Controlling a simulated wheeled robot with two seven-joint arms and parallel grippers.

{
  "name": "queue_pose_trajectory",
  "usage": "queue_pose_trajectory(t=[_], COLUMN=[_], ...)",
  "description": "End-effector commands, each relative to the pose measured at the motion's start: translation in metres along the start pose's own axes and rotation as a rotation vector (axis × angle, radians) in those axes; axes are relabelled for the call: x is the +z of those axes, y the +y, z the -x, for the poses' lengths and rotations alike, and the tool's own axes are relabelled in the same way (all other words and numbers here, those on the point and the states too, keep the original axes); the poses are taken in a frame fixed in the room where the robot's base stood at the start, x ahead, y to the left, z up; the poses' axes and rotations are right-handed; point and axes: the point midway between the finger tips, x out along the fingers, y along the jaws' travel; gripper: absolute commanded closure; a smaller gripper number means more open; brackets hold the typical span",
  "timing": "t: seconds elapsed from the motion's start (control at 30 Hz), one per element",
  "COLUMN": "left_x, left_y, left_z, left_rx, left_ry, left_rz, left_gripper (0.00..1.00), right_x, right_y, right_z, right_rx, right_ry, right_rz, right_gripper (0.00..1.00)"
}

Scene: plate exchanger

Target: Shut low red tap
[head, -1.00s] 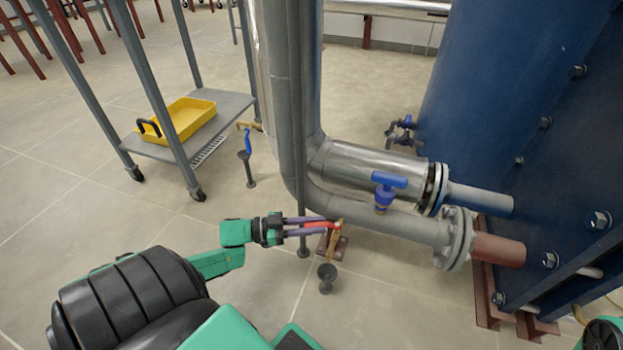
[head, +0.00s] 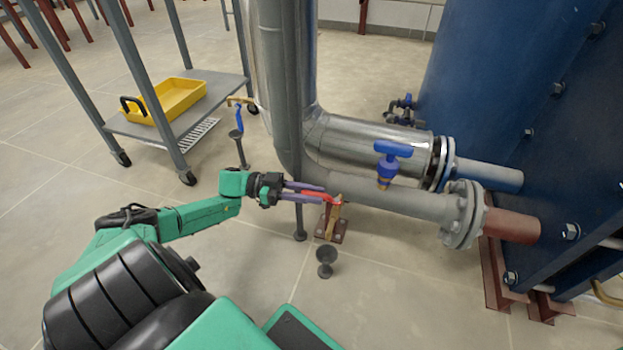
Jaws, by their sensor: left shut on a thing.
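The low red tap has a thin red lever (head: 318,195) on a brass body (head: 331,222), which stands over a dark red-brown foot plate low beside the grey pipe. My left gripper (head: 322,193) comes in from the left with its purple fingers along the lever and is shut on it. The fingers hide part of the lever. The lever lies nearly level in the picture, pointing left from the brass body. My right gripper is not in view.
A thick grey pipe (head: 400,195) with a blue-handled tap (head: 391,150) runs just behind and above. A dark funnel (head: 326,258) stands on the floor in front. A trolley with a yellow tray (head: 178,98) is at the left.

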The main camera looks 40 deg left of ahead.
Motion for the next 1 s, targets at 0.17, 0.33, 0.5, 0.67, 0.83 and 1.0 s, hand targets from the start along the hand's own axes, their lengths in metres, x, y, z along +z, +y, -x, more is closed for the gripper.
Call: queue_pose_trajectory(t=[0.17, 0.33, 0.5, 0.67, 0.83, 1.0], left_x=[0.001, 0.000, 0.000, -0.006, -0.012, -0.012], left_y=[0.001, 0.000, 0.000, 0.003, 0.011, 0.019], left_z=[-0.001, -0.001, -0.001, -0.001, -0.001, -0.002], left_rx=[0.001, -0.001, -0.002, -0.034, -0.157, -0.326], left_ry=[-0.001, 0.000, 0.001, 0.003, 0.005, 0.006], left_rz=[0.001, 0.000, -0.001, 0.004, 0.007, 0.008], left_gripper=[0.44, 0.44, 0.44, 0.44, 0.44, 0.44], right_x=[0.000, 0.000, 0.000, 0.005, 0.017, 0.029], right_y=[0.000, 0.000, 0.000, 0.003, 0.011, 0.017], right_z=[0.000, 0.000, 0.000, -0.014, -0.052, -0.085], right_rx=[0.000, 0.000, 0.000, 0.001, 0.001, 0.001], right_ry=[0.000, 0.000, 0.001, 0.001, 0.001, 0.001], right_rz=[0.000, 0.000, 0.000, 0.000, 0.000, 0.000], right_gripper=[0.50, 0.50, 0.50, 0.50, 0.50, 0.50])
